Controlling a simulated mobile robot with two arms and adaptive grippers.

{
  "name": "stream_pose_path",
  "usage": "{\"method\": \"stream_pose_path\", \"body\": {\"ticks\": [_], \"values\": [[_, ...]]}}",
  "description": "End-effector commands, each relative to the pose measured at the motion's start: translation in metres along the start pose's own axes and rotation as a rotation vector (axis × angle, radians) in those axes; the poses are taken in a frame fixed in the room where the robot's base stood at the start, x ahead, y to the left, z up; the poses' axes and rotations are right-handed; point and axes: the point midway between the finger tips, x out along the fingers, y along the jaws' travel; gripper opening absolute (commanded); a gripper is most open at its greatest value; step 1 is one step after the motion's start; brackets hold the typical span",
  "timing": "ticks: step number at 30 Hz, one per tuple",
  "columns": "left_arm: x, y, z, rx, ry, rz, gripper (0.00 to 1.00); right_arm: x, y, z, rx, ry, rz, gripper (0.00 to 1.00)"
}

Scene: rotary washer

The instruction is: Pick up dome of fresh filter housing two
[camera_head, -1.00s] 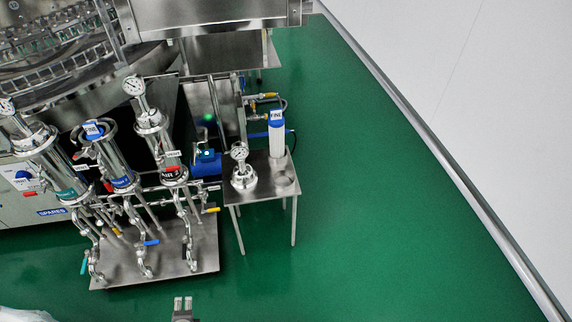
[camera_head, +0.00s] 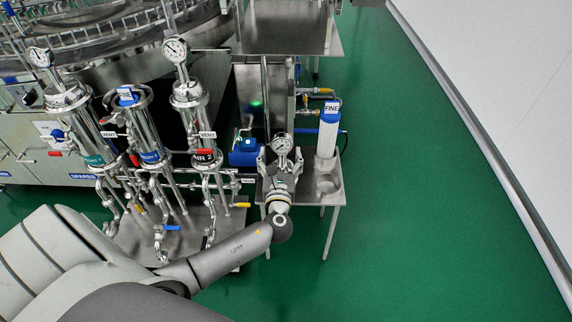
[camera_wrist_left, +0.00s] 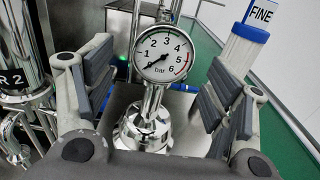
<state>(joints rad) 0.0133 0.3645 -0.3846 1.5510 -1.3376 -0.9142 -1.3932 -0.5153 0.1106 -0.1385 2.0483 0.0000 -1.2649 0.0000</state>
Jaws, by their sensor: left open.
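The dome is a shiny metal cap with a round pressure gauge (camera_head: 282,144) on top, standing upright on the small steel side table (camera_head: 335,195). In the left wrist view the dome's body (camera_wrist_left: 146,128) and gauge face (camera_wrist_left: 163,55) show between the fingers. My left gripper (camera_head: 281,165) is open, with one finger on each side of the dome. In the left wrist view (camera_wrist_left: 160,75) gaps show between both finger pads and the dome. The middle filter housing (camera_head: 148,135) has no gauge on top, and a blue-topped filter shows in it. My right gripper is not in view.
A white filter with a blue top labelled FINE (camera_head: 328,135) stands upright on the same table, right of the dome. The two outer housings carry gauges. A blue motor (camera_head: 243,155) stands left behind the table. Green floor is clear at the right.

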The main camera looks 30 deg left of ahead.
Motion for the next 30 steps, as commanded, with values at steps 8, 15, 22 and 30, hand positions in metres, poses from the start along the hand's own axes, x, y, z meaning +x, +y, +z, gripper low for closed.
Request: {"method": "stream_pose_path", "body": {"ticks": [8,15,22,30], "values": [[0.026,-0.001,0.005,-0.003,-0.001,0.001,0.76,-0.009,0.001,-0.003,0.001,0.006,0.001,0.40],[0.056,-0.003,0.007,-0.001,0.002,0.000,0.76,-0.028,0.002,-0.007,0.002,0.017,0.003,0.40],[0.061,-0.003,0.008,-0.002,0.003,-0.002,0.76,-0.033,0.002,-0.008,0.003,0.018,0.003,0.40],[0.060,-0.003,0.008,-0.002,0.004,-0.001,0.52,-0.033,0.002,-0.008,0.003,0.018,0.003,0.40]]}}
